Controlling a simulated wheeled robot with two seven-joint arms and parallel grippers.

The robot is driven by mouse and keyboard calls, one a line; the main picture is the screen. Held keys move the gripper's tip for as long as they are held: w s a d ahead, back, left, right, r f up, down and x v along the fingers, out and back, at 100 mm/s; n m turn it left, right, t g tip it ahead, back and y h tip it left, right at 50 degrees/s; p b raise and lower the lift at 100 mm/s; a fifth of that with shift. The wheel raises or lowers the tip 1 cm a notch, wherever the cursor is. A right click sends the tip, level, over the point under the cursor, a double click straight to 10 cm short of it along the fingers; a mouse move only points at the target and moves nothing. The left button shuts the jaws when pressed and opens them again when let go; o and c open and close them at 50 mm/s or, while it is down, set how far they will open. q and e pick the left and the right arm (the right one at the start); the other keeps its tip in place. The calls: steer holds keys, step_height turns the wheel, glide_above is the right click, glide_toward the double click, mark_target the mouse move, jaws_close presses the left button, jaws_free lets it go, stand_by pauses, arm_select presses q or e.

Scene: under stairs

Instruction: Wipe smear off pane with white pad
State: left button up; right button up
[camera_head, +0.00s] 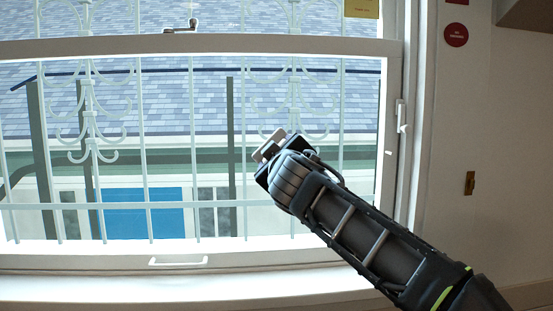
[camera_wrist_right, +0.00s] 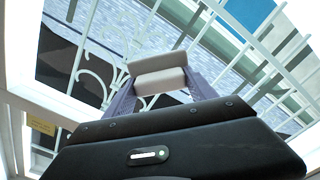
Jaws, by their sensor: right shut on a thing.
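The pane (camera_head: 165,165) is the large lower glass of a white-framed window in the head view. My right gripper (camera_head: 268,148) reaches up from the lower right, in front of the pane's right half. It is shut on the white pad (camera_head: 275,138), a small pale block at its tip. In the right wrist view the pad (camera_wrist_right: 157,63) sits between the two purplish fingers, with the window beyond. I cannot tell whether the pad touches the glass. I cannot make out a smear on the pane. My left gripper is not in view.
White frame bars surround the pane, with a handle (camera_head: 178,262) on the bottom rail and a latch (camera_head: 401,115) on the right side. A pale scrolled grille (camera_head: 90,125) stands behind the glass. A red round sign (camera_head: 456,35) is on the right wall.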

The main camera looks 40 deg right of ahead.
steer(key=b+v, duration=0.1)
steer(key=v, duration=0.2)
steer(key=shift+s+a, duration=0.1)
steer(key=shift+s, duration=0.1)
